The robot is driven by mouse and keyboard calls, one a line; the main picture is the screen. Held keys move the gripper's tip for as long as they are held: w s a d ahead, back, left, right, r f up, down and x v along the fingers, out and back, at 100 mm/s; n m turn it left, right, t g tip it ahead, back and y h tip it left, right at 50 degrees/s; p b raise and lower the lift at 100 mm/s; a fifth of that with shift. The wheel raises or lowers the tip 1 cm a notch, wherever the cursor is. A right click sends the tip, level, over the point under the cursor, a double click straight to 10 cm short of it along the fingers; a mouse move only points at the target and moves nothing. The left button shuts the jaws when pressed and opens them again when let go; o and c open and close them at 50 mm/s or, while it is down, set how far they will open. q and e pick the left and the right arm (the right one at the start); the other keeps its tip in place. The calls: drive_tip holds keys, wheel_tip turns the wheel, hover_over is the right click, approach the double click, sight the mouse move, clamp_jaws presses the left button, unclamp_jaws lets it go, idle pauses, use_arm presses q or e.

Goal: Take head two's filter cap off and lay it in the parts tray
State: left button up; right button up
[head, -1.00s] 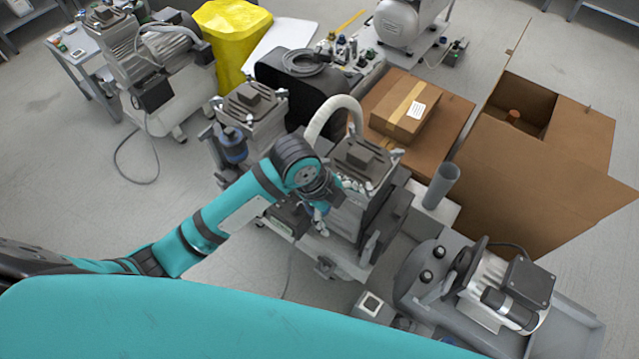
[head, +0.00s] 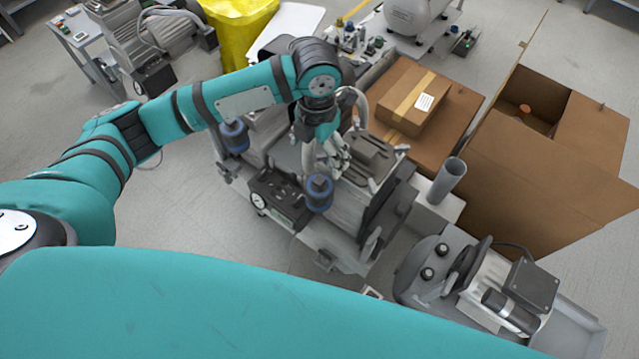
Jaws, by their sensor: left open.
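My left gripper (head: 328,168) hangs pointing down over the near side of the middle compressor (head: 350,207). It is open, and nothing shows between its fingers. A dark-and-blue canister (head: 319,192) stands just below the fingers; I cannot tell whether they touch it. A similar blue canister (head: 235,137) shows to the left, beside my forearm. The compressor's grey finned top (head: 370,158) is right of the gripper. I cannot tell which head is head two, nor make out its filter cap. A grey tray (head: 585,338) shows at lower right; I cannot tell if it is the parts tray. My right gripper is not in view.
A motor unit (head: 515,285) sits at lower right, near a grey upright tube (head: 447,180). A taped cardboard box (head: 405,102) and a large open carton (head: 550,170) stand to the right. A yellow bag (head: 240,25) is at the back. Floor is clear at left.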

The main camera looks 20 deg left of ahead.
sight(318, 181)
use_arm(q)
wheel_tip(318, 181, down, 7)
drive_tip(key=shift+f, duration=0.1)
drive_tip(key=shift+s+d+f, duration=0.1)
drive_tip(key=shift+s+f, duration=0.1)
drive_tip(key=shift+f, duration=1.15)
drive_tip(key=shift+s+d+f, duration=0.1)
drive_tip(key=shift+s+f, duration=0.1)
drive_tip(key=shift+f, duration=1.1)
drive_tip(key=shift+a, duration=0.1)
drive_tip(key=c, duration=1.1)
drive_tip(key=shift+r, duration=0.1)
